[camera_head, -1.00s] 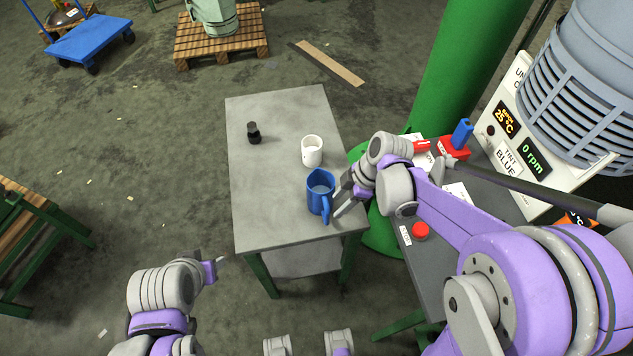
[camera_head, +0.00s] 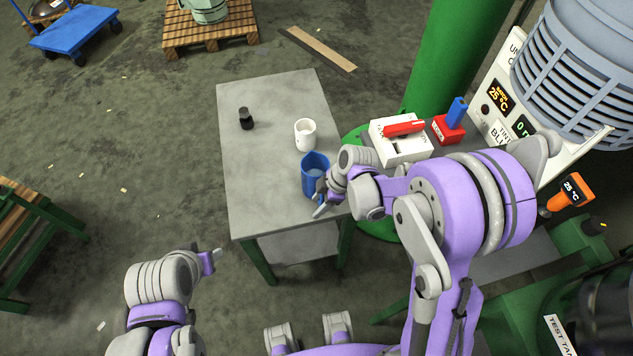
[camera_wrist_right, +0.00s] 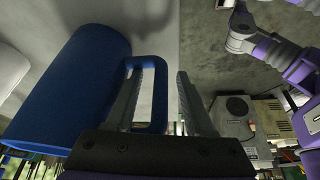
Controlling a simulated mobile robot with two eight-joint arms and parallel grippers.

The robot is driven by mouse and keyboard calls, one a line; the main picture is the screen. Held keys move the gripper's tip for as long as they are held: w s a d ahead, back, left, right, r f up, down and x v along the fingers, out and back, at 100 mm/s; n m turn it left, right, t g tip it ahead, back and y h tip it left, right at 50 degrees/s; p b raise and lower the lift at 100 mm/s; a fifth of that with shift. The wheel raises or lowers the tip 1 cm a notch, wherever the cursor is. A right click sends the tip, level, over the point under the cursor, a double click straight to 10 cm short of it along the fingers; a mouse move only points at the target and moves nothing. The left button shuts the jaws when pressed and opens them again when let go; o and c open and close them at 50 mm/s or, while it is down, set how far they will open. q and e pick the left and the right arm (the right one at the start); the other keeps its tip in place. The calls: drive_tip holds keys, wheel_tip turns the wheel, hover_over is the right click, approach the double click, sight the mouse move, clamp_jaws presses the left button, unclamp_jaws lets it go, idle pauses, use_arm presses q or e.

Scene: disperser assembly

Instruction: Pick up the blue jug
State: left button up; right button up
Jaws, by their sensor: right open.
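The blue jug (camera_head: 309,177) stands upright near the front right of the grey table (camera_head: 260,205). In the right wrist view the jug (camera_wrist_right: 75,90) fills the left side, with its handle (camera_wrist_right: 159,95) towards the middle. My right gripper (camera_head: 321,203) is open beside the jug on its handle side and partly hides the handle in the head view. In the wrist view the outer bar of the handle shows between the two spread fingers (camera_wrist_right: 167,75); I cannot tell whether they touch it. My left gripper (camera_head: 213,259) is at the lower left, away from the table; its jaws are unclear.
A white cup (camera_head: 305,135) stands behind the jug, and a small black bottle (camera_head: 246,119) is at the back left. A bench with a white device (camera_head: 401,141) and a red-and-blue item (camera_head: 449,124) lies to the right. The table's left front is clear.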

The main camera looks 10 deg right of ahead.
clamp_jaws()
idle(1.4)
